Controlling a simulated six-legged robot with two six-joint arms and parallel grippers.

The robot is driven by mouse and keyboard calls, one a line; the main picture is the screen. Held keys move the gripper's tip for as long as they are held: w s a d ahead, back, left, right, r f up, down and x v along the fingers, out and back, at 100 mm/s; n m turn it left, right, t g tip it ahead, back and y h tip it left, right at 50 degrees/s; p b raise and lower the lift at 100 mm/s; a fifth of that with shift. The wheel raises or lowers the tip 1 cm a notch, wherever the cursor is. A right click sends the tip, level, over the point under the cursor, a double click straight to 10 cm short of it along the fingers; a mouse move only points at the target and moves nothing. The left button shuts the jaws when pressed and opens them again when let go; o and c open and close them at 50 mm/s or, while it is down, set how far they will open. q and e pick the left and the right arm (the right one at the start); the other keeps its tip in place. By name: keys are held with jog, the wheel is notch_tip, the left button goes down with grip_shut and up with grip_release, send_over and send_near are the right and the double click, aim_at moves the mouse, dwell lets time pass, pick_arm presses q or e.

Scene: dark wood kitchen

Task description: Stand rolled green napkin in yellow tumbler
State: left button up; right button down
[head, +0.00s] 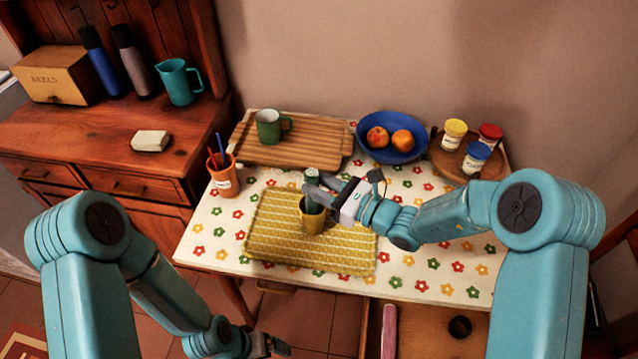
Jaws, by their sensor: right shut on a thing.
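The yellow tumbler (313,222) stands upright on the yellow patterned mat near the middle of the table. The rolled green napkin (312,178) is upright above the tumbler's mouth, with its lower part at or inside the rim; how deep it sits cannot be told. My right gripper (322,192) comes in from the right and is shut on the napkin, just above the tumbler. My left gripper (270,346) hangs low in front of the table, away from both; its jaws are too small and dark to read.
The woven mat (270,245) lies on the flowered tablecloth (440,270). Behind are a wooden board (325,148) with a green mug (268,126), a blue bowl (370,147) of fruit and a round tray (440,166) of jars. An orange pot (224,182) with pens stands left.

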jog(key=shift+f, duration=0.35)
jog(key=c, duration=0.7)
grip_release()
jog(key=shift+c, duration=0.2)
jog(key=shift+d, duration=0.1)
jog(key=b+v, duration=0.2)
jog(key=v, duration=1.4)
jog(key=shift+s, duration=0.1)
